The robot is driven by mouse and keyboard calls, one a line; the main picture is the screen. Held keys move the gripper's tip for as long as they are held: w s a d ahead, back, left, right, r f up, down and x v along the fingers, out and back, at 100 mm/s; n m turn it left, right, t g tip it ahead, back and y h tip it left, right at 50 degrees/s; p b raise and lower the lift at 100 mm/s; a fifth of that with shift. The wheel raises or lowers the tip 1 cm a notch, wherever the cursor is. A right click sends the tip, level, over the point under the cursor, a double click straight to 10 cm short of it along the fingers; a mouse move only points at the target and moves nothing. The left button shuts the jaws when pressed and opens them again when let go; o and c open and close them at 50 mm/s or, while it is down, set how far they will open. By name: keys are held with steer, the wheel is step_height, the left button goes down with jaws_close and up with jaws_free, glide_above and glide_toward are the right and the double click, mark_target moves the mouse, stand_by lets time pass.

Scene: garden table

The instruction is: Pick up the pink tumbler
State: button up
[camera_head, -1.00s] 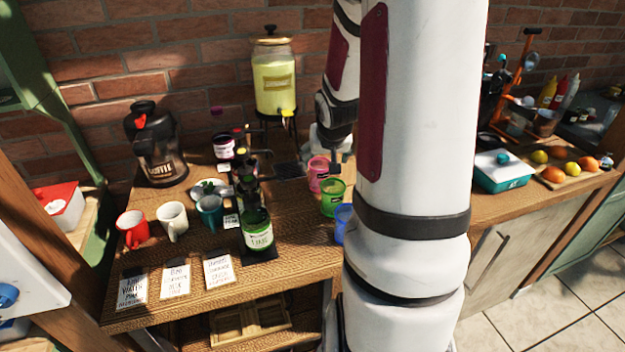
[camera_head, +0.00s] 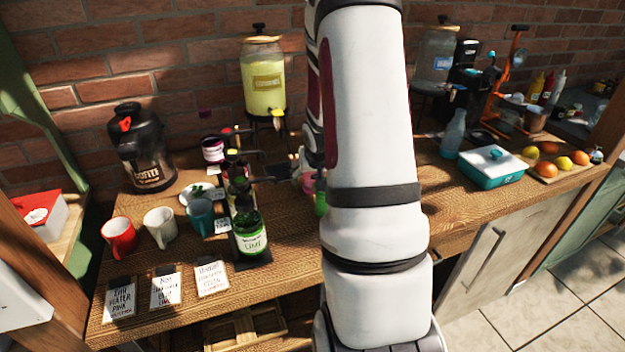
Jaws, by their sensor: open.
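The pink tumbler (camera_head: 308,183) stands on the wooden table (camera_head: 290,228), and only a small strip of it shows at the left edge of my arm. A green tumbler (camera_head: 320,203) stands just in front of it, also mostly covered by my arm. My gripper (camera_head: 303,172) is mostly hidden behind my arm. A pale grey part of it shows close to the pink tumbler. It is open, but I cannot see its fingertips clearly or whether they touch the tumbler.
Bottles, including a green lime bottle (camera_head: 250,232), stand left of the tumblers. A yellow drink dispenser (camera_head: 264,80) stands behind. Several mugs, such as the red mug (camera_head: 120,237), are further left. A teal box (camera_head: 490,167) and fruit are at the right.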

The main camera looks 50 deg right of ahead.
steer(key=c, duration=1.3)
steer(key=shift+r, duration=0.15)
